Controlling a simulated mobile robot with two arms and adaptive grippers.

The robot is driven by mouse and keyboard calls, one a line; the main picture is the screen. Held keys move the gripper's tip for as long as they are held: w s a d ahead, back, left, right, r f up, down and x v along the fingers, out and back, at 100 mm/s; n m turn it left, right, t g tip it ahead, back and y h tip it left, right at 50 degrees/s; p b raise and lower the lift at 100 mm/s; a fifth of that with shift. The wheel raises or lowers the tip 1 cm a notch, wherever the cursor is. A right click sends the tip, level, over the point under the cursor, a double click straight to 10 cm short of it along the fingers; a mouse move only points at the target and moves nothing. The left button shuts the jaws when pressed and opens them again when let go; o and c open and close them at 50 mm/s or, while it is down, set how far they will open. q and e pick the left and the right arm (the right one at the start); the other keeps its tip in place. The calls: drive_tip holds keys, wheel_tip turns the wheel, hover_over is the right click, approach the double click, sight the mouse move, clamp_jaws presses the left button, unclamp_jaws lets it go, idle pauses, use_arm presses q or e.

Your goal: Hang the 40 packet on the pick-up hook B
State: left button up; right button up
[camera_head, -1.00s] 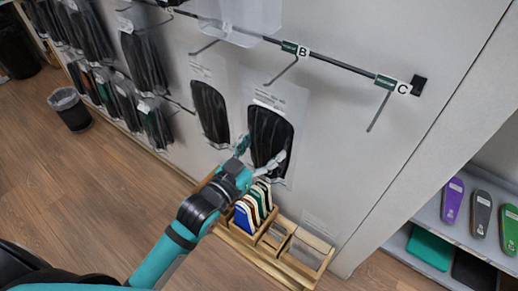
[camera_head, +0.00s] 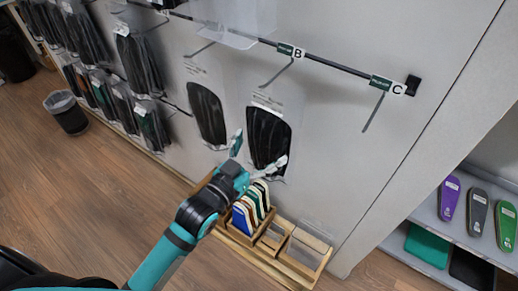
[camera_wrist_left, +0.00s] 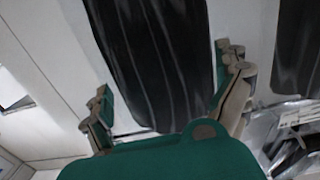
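A clear packet with a black pair of insoles (camera_head: 267,136) hangs upright against the wall below hook B (camera_head: 278,74). Its top is at the tip of that hook; the exact hole and tip contact are too small to tell. Its size print cannot be read. My left gripper (camera_head: 258,156) is open at the packet's lower part, with fingers spread to either side. In the left wrist view the black packet (camera_wrist_left: 160,65) shows beyond and between the spread fingers (camera_wrist_left: 170,95). My right gripper is not in view.
A similar packet (camera_head: 206,112) hangs just left, below another hook. Hook C (camera_head: 373,111) is empty at right. Below stands a wooden rack (camera_head: 287,268) with colored sample cards (camera_head: 247,208). More packets (camera_head: 140,62) hang at left. A shelf with insoles (camera_head: 476,211) is at right.

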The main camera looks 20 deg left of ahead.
use_arm(q)
drive_tip(key=shift+s, duration=0.2)
drive_tip(key=v, duration=1.1)
drive_tip(key=shift+s+a, duration=0.2)
drive_tip(key=shift+s, duration=0.1)
drive_tip(key=s+a+f+g+y, duration=0.2)
drive_tip(key=f, duration=1)
drive_tip(key=s+a+f+n+g+y, duration=0.1)
drive_tip(key=a+f+g, duration=0.15)
drive_tip(key=f, duration=1.05)
drive_tip(key=s+a+f+g+y, duration=0.2)
drive_tip(key=f+g, duration=0.1)
drive_tip(key=f, duration=0.9)
drive_tip(key=s+f+g, duration=0.4)
drive_tip(key=s+f, duration=0.6)
drive_tip(key=s, duration=0.2)
drive_tip(key=s+f+g+y, duration=0.1)
drive_tip(key=s+f+g, duration=0.3)
drive_tip(key=s+f, duration=0.6)
drive_tip(key=s+a, duration=0.1)
drive_tip(key=s, duration=0.2)
